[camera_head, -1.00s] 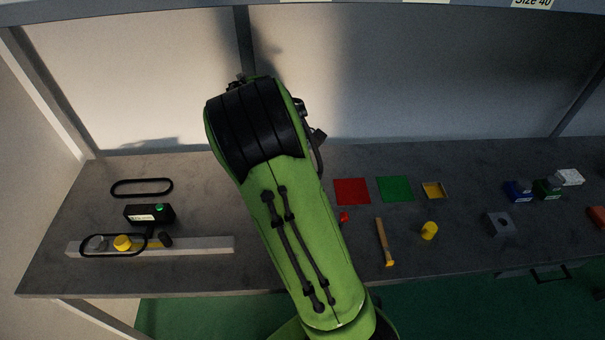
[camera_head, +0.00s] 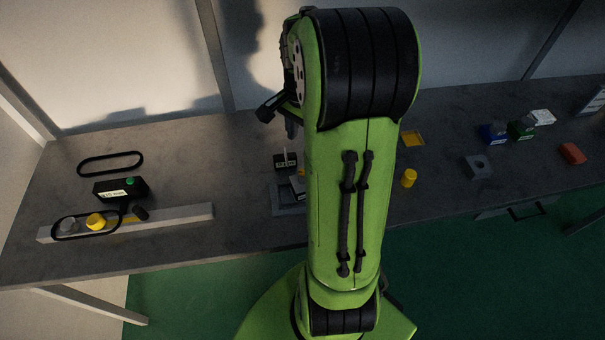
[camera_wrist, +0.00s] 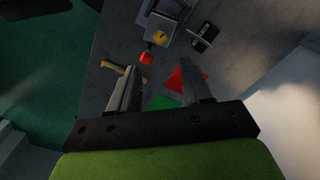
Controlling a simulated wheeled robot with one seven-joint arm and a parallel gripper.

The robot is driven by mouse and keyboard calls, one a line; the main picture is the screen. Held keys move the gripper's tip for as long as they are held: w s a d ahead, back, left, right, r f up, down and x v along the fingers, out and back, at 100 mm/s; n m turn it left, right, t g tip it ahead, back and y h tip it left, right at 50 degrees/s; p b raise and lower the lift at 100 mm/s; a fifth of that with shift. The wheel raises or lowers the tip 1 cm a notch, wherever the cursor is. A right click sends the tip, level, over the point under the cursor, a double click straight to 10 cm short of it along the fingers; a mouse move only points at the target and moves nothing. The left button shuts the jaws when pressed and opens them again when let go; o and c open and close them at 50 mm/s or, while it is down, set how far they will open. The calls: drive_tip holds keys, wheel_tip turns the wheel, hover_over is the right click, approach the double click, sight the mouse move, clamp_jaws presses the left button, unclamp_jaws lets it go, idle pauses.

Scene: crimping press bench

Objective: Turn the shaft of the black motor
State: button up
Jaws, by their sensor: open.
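A small black box (camera_head: 285,160) with a white label and a thin pale upright pin stands mid-bench, just left of my arm in the head view. It looks like the black motor with its shaft, but it is too small to be sure. A black labelled box also shows in the wrist view (camera_wrist: 204,38), beyond my fingertips and to the right. My gripper (camera_wrist: 160,67) is open and empty, above the bench and apart from the box.
A grey fixture (camera_head: 289,207) stands beside the box; a red knob (camera_wrist: 147,58) and hammer (camera_wrist: 124,78) lie nearby. Red (camera_wrist: 184,80) and green (camera_wrist: 166,102) squares lie below my fingers. A belt rail (camera_head: 185,217) and black green-buttoned box (camera_head: 120,189) are left. Small blocks stand right.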

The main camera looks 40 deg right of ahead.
sight(302, 172)
wheel_tip(302, 172, down, 15)
drive_tip(key=shift+b, duration=0.8)
clamp_jaws()
